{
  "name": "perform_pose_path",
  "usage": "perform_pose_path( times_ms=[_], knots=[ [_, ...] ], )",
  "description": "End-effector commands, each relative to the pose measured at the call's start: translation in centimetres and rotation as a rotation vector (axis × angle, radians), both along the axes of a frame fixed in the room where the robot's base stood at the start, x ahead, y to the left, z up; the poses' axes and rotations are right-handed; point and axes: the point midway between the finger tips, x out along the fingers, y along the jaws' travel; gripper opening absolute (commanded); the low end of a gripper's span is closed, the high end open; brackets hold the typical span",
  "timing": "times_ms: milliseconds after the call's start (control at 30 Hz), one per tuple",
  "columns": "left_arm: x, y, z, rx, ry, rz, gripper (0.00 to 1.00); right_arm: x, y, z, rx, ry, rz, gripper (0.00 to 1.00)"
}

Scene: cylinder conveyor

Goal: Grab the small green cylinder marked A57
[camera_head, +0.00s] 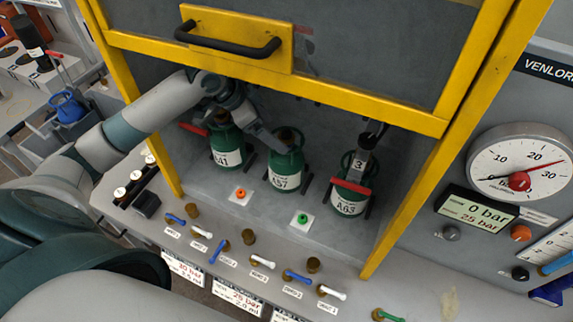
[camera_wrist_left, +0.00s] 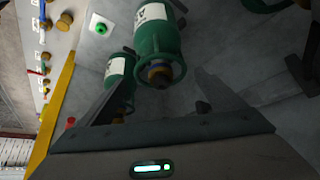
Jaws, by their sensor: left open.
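The small green cylinder marked A57 (camera_head: 287,176) stands in the middle of three green cylinders in the yellow-framed cabinet; its label is partly legible. My left gripper (camera_head: 264,134) is just behind and left of its top, with one finger reaching toward the neck. In the left wrist view the open gripper (camera_wrist_left: 164,86) faces the top of a green cylinder (camera_wrist_left: 158,38), which appears to be A57, its valve end between the spread fingers. I see no grip on it. My right gripper is not in view.
Cylinder A41 (camera_head: 227,148) stands close on the left, and A63 (camera_head: 349,198) on the right under a red bar. The yellow frame (camera_head: 300,78) with a black handle hangs above. Orange (camera_head: 241,194) and green (camera_head: 302,218) buttons and several small valves lie in front.

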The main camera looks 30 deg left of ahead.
Motion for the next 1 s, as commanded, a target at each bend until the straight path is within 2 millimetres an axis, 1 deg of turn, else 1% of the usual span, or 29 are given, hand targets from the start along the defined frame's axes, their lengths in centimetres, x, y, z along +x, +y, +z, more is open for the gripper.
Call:
perform_pose_path(
  times_ms=[67,300,500,833,1000],
  knots=[
    [0.2,-0.4,-0.4,-0.004,0.003,0.000,0.88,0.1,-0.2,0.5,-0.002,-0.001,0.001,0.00],
    [1.5,-1.5,-3.0,-0.003,0.004,0.000,0.88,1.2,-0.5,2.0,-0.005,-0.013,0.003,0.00],
    [2.2,-2.0,-4.6,-0.001,0.001,0.000,0.88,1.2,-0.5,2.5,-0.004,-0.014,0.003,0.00],
    [2.3,-2.0,-4.8,-0.001,0.001,-0.001,0.88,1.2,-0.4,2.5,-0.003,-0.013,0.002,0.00],
    [2.6,-2.4,-5.4,-0.002,0.004,0.001,0.88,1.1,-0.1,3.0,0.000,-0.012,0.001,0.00]
  ],
)
